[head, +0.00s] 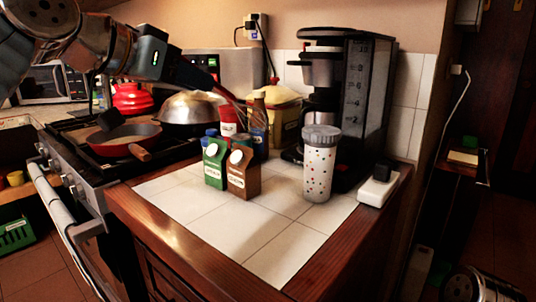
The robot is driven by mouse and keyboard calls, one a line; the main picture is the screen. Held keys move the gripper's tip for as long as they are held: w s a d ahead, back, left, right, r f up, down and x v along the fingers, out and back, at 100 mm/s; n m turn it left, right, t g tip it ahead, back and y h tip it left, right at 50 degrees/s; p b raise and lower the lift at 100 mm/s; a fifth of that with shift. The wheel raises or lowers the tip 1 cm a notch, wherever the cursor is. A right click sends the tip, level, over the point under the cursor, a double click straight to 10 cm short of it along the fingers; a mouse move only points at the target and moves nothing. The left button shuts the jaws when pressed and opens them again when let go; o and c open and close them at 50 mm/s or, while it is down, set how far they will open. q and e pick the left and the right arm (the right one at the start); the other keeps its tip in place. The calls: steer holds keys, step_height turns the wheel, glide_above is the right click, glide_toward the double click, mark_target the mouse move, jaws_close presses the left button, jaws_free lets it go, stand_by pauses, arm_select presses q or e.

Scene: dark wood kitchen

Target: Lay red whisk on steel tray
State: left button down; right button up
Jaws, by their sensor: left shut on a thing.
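My left gripper (207,78) comes in from the upper left and is shut on the red whisk (229,97). Thin red parts of the whisk slope down and right from the fingertips, above the back of the tiled counter. Its far end is hard to make out against the jars and bottles behind. I cannot make out a steel tray in this view. My right gripper is not in view.
A green carton (215,165), a brown carton (242,174) and a dotted tumbler (320,165) stand on the tiled counter (265,222). A black coffee maker (357,100) stands behind. The stove at left holds a red pan (120,136) and a domed lid (188,108). The counter's front is clear.

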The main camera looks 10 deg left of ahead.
arm_select(q)
steer(key=w+a+p+x, duration=0.1)
steer(key=x, duration=0.7)
glide_above(240, 151)
step_height(240, 151, down, 6)
steer(key=shift+a+r, duration=0.15)
steer(key=shift+r, duration=0.1)
steer(key=f, duration=0.1)
steer(key=f+b, duration=0.1)
steer(key=f, duration=0.1)
steer(key=shift+w, duration=0.35)
steer(key=shift+f, duration=0.35)
steer(key=shift+f, duration=0.1)
steer(key=c, duration=0.9)
jaws_free()
